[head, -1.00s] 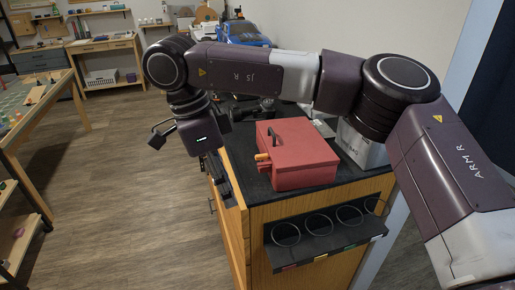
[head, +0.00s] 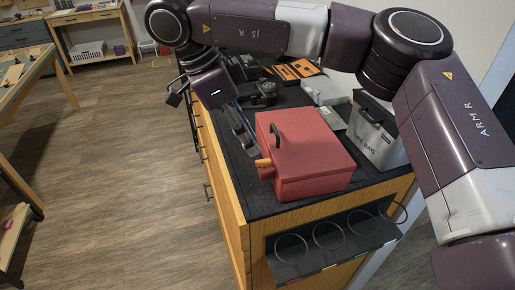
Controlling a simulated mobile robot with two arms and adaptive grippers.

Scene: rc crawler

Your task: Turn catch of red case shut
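The red case (head: 312,150) stands closed on the dark worktop, with a black handle (head: 276,137) on its lid. Its orange catch (head: 263,162) sticks out from the left side near the top edge. My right gripper (head: 248,148) points down just left of the case, with its fingertips close to the catch. Whether they touch it I cannot tell. The fingers show nearly edge-on, so their opening is unclear. My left gripper is out of view.
A grey bag (head: 376,130) stands right of the case. Orange and black items (head: 296,70) and a dark device (head: 263,94) lie behind it. A rack with rings (head: 330,245) hangs on the cabinet front. Floor to the left is clear.

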